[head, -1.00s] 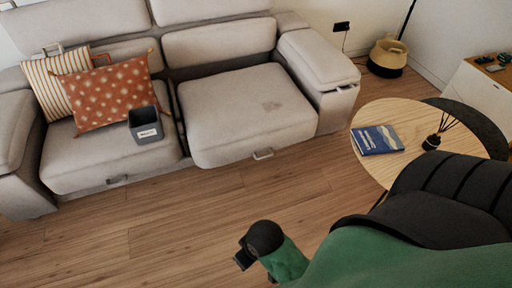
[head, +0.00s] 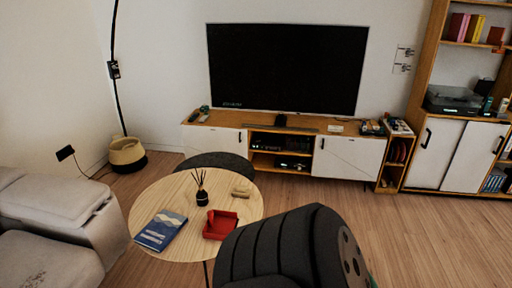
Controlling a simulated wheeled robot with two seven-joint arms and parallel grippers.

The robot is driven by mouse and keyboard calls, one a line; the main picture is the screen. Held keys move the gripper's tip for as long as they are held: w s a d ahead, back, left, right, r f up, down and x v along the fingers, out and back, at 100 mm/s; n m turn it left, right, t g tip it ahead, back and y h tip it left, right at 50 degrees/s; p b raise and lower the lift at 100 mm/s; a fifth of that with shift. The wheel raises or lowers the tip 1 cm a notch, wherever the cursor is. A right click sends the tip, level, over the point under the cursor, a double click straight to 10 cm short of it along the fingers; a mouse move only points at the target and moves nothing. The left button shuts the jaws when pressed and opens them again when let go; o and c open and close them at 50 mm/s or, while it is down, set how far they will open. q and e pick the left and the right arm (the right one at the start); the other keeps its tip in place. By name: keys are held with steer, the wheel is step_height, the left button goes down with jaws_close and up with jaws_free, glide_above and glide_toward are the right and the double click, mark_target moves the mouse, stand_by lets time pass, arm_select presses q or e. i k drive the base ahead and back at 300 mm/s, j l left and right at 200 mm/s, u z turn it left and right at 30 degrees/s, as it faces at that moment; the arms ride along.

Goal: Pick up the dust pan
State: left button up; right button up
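A red, shallow, open-topped object (head: 220,224) that looks like the dust pan lies on the round wooden table (head: 151,198) in the head view. It sits near the table's front right edge, beside a dark chair-like shape. Its handle cannot be made out clearly. Neither of my grippers is in view.
The table also holds a blue book (head: 160,230), a dark reed diffuser (head: 202,197) and a small beige item (head: 241,191). A dark ribbed chair-like shape (head: 278,250) stands close on the right. A grey sofa (head: 55,220) is at left. Floor at right is clear.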

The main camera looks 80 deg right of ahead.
mark_target(219, 223)
steer(key=z, duration=2.1)
